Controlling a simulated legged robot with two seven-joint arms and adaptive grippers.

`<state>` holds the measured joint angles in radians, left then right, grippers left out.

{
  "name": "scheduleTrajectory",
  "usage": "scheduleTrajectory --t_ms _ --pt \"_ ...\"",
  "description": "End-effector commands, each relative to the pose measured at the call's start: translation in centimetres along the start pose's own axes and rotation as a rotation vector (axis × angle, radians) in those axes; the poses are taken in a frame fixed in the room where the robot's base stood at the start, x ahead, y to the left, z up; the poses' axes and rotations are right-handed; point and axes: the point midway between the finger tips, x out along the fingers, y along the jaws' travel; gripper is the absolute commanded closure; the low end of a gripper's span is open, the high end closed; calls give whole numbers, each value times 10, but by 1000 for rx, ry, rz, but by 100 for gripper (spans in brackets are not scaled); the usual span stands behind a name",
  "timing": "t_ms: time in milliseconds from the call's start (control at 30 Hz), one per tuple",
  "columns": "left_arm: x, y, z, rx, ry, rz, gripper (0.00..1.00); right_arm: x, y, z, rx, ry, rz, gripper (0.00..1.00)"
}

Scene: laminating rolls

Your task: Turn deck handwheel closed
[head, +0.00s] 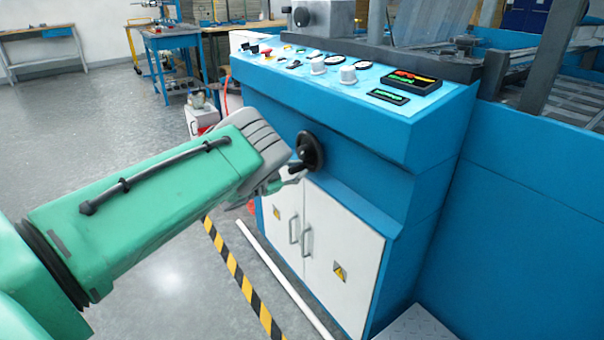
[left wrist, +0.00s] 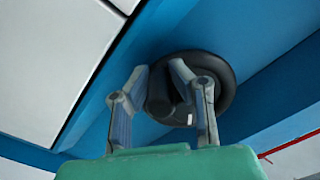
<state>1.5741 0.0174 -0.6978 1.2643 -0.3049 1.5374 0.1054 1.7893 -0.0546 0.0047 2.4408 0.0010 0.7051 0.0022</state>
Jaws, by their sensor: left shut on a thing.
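The deck handwheel (head: 311,150) is a black wheel on the front of the blue machine, above the white cabinet doors. It also shows in the left wrist view (left wrist: 222,78), with a dark handle (left wrist: 160,93) standing out from it. My left gripper (head: 294,172) reaches the wheel from the left. In the left wrist view my left gripper (left wrist: 162,80) has its two grey fingers on either side of the handle, shut on it. In the head view my green arm and grey wrist hide part of the fingers. My right gripper is not in view.
The blue console (head: 345,85) carries knobs, gauges and small displays on its sloped top. White cabinet doors (head: 335,255) with handles lie below the wheel. Striped floor tape (head: 238,280) and a white floor strip (head: 285,280) run beside the machine. Open floor lies to the left.

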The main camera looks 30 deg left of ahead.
Motion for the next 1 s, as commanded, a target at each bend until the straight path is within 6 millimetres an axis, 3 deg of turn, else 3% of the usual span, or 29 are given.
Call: scheduleTrajectory --t_ms 1000 --pt "-2 -48 1 965 2 0 100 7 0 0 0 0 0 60"
